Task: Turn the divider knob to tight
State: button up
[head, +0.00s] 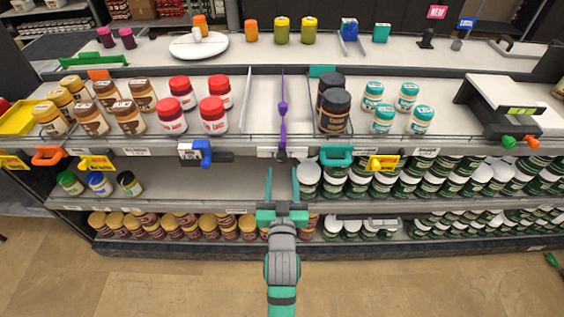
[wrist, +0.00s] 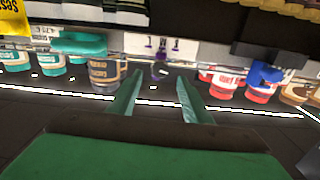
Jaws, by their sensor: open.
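A thin purple divider (head: 283,125) stands on the middle shelf, running front to back, with a rounded purple knob-like part (head: 283,107) partway along. Its front end reaches the shelf edge, just beyond my fingertips. Small purple parts (wrist: 158,70) of it show between my fingers in the wrist view, which looks upside down. Whether the knob is at tight cannot be read. My gripper (head: 282,172) is open and empty, below and in front of the shelf edge, in line with the divider. In the wrist view its two green fingers (wrist: 158,80) point toward that edge, apart from the divider.
Dark jars (head: 334,110) stand right of the divider, and red-lidded jars (head: 213,116) stand left. A blue clip (head: 203,153) and a teal clip (head: 336,155) hang on the shelf edge on either side. White-lidded jars (head: 308,177) fill the shelf below, right of my gripper.

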aim_at(282, 161)
jog(key=shift+w, duration=2.9)
jog(key=c, duration=1.1)
